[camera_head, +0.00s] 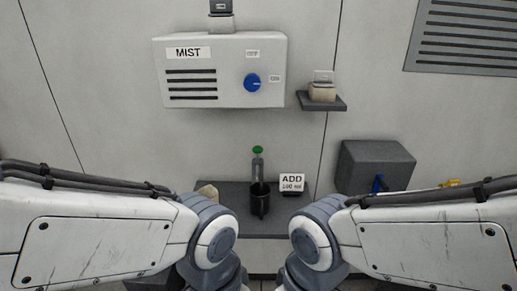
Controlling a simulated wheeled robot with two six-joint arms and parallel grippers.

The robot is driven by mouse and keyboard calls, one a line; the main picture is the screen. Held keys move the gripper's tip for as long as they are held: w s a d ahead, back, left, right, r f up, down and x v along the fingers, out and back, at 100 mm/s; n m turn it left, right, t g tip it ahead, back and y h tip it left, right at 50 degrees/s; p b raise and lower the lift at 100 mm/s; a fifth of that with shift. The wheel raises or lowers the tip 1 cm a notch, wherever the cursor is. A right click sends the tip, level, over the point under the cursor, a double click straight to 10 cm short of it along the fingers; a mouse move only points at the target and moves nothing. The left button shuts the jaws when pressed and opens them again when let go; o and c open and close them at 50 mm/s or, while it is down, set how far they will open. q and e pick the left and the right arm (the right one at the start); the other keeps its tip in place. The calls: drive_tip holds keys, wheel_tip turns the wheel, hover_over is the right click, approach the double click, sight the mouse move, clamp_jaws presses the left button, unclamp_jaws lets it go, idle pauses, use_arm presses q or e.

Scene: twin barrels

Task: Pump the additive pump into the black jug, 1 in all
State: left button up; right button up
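The black jug (260,203) stands upright on a dark grey shelf (237,211) in the middle of the view. Just behind it rises a grey pump (257,169) with a green top (258,149), which looks like the additive pump. Its lower part is hidden behind the jug. My two arms come in from left and right in front of the shelf. Both grippers are out of sight, and I see nothing held.
A white "MIST" box (222,98) with a blue knob (252,83) hangs on the wall. A small wall shelf (322,104) holds a beige item. A dark grey box (375,165) with a blue tap (377,184) is at right. A tan object (207,190) is partly hidden behind my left arm.

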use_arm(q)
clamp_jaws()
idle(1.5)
